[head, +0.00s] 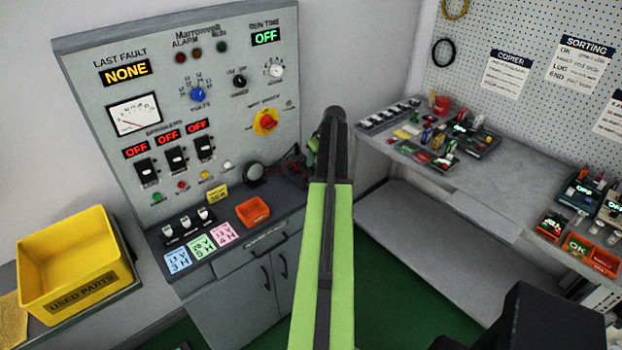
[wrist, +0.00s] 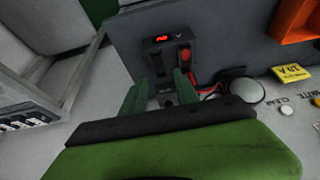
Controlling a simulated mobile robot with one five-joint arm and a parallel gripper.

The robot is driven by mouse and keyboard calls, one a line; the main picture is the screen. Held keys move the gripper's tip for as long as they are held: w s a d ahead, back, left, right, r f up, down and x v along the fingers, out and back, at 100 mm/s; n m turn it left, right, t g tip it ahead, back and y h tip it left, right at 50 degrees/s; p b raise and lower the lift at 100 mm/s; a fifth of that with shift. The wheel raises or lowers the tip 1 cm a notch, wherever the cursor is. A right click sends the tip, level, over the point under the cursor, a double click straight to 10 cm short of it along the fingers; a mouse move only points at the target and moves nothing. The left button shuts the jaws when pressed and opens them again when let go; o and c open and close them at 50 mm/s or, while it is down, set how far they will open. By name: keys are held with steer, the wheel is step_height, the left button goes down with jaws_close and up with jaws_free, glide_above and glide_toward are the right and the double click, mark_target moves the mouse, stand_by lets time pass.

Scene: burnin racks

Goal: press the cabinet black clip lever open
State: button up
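In the wrist view a small station on the cabinet's grey counter carries a red-lit display (wrist: 172,38). Below the display are a black lever (wrist: 158,62), which looks like the black clip lever, and a red lever (wrist: 185,56) to its right. My gripper (wrist: 160,84) has two green fingers spread apart, with a dark socket-like part showing between them and nothing held. The fingertips are just below the levers in the picture; I cannot tell if they touch anything. In the head view my arm hides most of the station and the gripper. The cabinet (head: 235,285) stands left of my arm.
A round dark-rimmed disc (wrist: 247,91) and red and black leads lie right of the station. A yellow tag (wrist: 291,73) and an orange tray (head: 253,212) are on the counter. A workbench (head: 450,195) with parts stands right; a yellow bin (head: 70,262) stands left.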

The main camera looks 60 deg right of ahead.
mark_target(312, 169)
steer(key=b+x, duration=0.2)
steer(key=x, duration=0.2)
steer(key=shift+w+f+b, duration=0.1)
steer(key=shift+f+b, duration=0.2)
steer(key=shift+b, duration=0.05)
steer(key=shift+r, duration=0.1)
jaws_close()
